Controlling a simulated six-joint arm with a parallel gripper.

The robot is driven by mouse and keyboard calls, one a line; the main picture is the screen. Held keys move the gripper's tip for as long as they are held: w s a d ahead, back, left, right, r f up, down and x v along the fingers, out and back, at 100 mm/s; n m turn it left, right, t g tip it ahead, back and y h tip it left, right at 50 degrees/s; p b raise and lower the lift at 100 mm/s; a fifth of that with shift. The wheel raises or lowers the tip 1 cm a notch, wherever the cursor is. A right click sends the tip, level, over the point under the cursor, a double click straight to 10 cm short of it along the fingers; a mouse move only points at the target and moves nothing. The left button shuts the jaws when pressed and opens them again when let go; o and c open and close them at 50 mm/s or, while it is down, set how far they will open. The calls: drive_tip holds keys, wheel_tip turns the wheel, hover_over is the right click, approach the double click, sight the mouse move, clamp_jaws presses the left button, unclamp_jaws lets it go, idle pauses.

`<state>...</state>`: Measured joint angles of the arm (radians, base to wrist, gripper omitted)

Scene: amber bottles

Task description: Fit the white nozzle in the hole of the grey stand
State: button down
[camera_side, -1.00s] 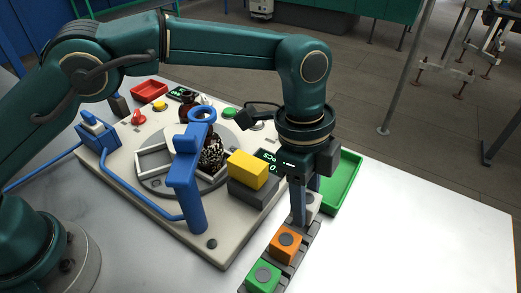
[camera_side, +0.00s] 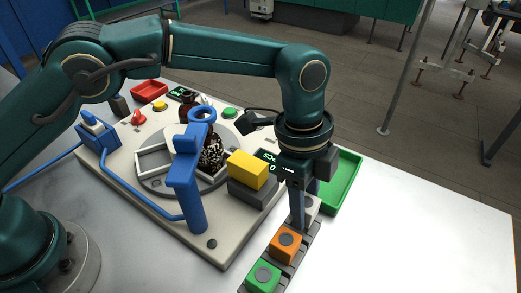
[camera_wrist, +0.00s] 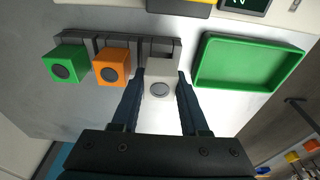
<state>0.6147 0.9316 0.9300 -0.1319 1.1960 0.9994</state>
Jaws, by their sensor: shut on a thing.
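The white nozzle (camera_wrist: 161,67) is a pale block with a grey round end, between my fingers in the wrist view. In the side view the nozzle (camera_side: 312,207) is partly hidden by my fingers. My gripper (camera_wrist: 161,78) is shut on it, at the end of the dark grey rack (camera_wrist: 88,40). I cannot tell whether the nozzle is clear of the rack. A dark grey block (camera_side: 250,192), possibly the grey stand, carries a yellow block (camera_side: 247,169) in the side view. Any hole in it is hidden.
Orange (camera_side: 285,243) and green (camera_side: 263,277) blocks stand in the rack. A green tray (camera_side: 343,185) lies right of my gripper. A blue upright (camera_side: 190,185) and brown bottles (camera_side: 211,153) stand on the white panel. The right of the table is clear.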

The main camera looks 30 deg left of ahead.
drive_tip(key=shift+f, duration=0.9)
idle(0.3)
unclamp_jaws()
drive_tip(key=shift+r, duration=0.1)
drive_tip(key=shift+r, duration=2.95)
